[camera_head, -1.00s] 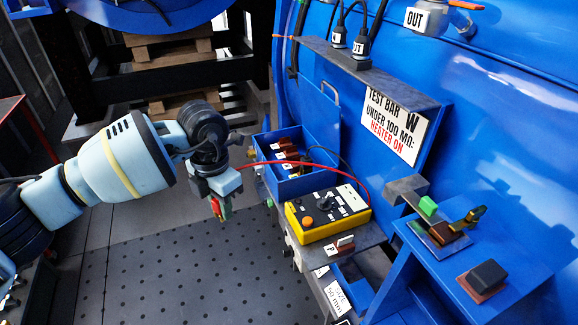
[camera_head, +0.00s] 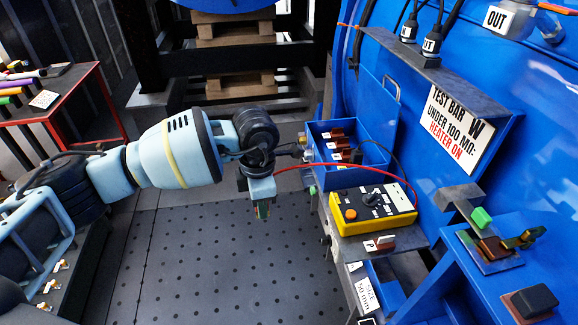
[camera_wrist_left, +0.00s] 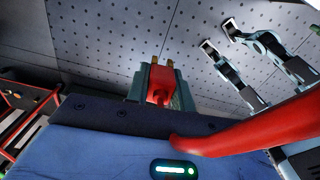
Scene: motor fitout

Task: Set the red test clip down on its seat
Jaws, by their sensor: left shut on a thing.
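The red test clip (camera_wrist_left: 158,84) is between the jaws of my left gripper in the left wrist view, with brassy tips beyond it. In the head view my left gripper (camera_head: 262,210) points down, shut on the clip, over the dotted floor and left of the yellow tester. Only a little of the clip shows there. A red lead (camera_head: 340,170) runs from the gripper to the yellow tester (camera_head: 373,208); it crosses close in the left wrist view (camera_wrist_left: 250,130). I cannot tell which spot is the clip's seat.
A blue open box (camera_head: 348,178) with brown labelled parts stands behind the tester. A brown block marked P (camera_head: 381,243) is in front of it. A blue stand with a green-topped part (camera_head: 481,217) is at the right. A red-framed table (camera_head: 80,107) is at far left.

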